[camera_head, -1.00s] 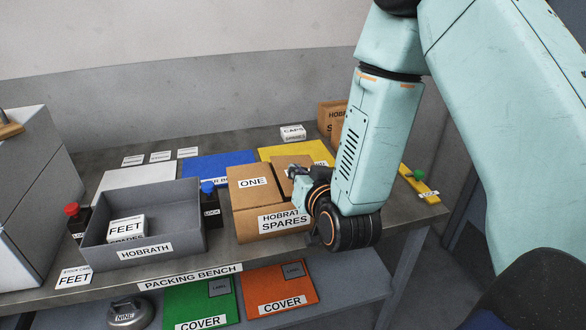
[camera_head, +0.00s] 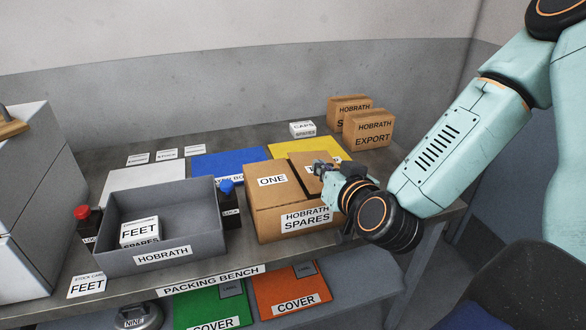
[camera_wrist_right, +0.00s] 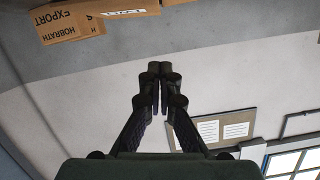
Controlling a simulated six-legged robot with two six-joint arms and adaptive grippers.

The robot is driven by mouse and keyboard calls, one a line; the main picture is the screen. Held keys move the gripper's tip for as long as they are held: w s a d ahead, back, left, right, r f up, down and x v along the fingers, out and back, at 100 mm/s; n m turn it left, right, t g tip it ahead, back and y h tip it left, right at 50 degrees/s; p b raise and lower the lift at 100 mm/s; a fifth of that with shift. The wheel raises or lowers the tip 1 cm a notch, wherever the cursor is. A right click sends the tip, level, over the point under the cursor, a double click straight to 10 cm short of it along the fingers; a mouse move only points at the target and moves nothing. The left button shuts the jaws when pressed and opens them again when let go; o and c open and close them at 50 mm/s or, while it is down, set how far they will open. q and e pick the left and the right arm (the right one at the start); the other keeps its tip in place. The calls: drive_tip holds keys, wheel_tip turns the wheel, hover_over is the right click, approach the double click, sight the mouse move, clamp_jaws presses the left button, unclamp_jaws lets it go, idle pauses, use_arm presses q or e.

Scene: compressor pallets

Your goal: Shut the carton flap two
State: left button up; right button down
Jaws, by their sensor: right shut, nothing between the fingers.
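The brown carton (camera_head: 275,222) marked HOBRATH SPARES stands on the packing bench. Its left flap (camera_head: 285,195), labelled ONE, lies about flat over the top. The right flap (camera_head: 311,188) lies beside it and looks roughly level, with its label mostly hidden by my right gripper. My right gripper (camera_head: 321,168) is shut and empty, low over this right flap; I cannot tell whether it touches. In the right wrist view the closed fingertips (camera_wrist_right: 160,72) have nothing between them. My left gripper is not in view.
A grey HOBRATH tray (camera_head: 196,249) with a FEET box (camera_head: 139,232) stands left of the carton. A blue-capped bottle (camera_head: 230,207) stands between them. EXPORT carton (camera_head: 369,130) and CAPS box (camera_head: 302,129) stand behind. Yellow (camera_head: 290,148) and blue (camera_head: 225,163) mats lie at the back.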

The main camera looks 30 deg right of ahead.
drive_tip(key=n+b, duration=0.1)
drive_tip(key=b, duration=0.2)
hover_over(304, 176)
drive_tip(key=shift+s+d+f, duration=0.1)
drive_tip(key=shift+f, duration=0.45)
drive_tip(key=shift+s+d+f, duration=0.1)
drive_tip(key=shift+f, duration=0.45)
drive_tip(key=f, duration=0.3)
drive_tip(key=shift+w+a+f, duration=0.2)
drive_tip(key=shift+w+a, duration=0.05)
drive_tip(key=shift+w+f, duration=0.1)
drive_tip(key=shift+f, duration=0.25)
drive_tip(key=shift+s+r, duration=0.1)
drive_tip(key=shift+s, duration=0.1)
